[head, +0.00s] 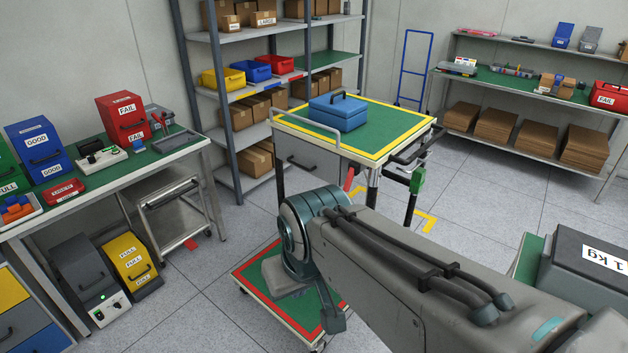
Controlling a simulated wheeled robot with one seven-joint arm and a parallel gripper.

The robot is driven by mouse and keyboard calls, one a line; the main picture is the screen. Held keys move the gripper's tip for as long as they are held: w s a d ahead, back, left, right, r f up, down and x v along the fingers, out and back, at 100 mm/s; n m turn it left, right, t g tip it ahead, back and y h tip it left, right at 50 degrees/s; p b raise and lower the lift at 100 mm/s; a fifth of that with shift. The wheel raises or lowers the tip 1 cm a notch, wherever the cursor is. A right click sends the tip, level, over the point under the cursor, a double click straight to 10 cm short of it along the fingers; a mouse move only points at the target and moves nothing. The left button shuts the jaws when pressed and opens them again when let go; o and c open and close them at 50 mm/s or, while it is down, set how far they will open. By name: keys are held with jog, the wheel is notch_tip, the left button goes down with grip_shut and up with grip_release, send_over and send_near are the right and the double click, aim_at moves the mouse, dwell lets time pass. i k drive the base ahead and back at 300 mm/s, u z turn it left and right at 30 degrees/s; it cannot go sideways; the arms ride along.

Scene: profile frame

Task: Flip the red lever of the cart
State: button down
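The cart (410,124) has a green top with a yellow border and a metal rail, and it stands in the middle of the view. A small red lever (349,180) shows below its top, near a front leg, partly hidden behind my arm. A green lever or handle (417,180) hangs at the cart's right side, by a black bar. My arm reaches in from the lower right and bends down in front of the cart. My gripper cannot be made out; the arm's links cover that area.
A blue toolbox (338,108) sits on the cart. A low green platform with a red border (262,304) lies under my arm's bend. A workbench (110,178) with bins stands left, shelving (222,98) behind, another bench (515,84) at back right.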

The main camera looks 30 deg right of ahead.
aim_at(347, 184)
jog(key=u, duration=0.15)
jog(key=i, duration=0.65)
jog(key=z, duration=0.75)
jog(key=i, duration=0.65)
jog(key=z, duration=0.8)
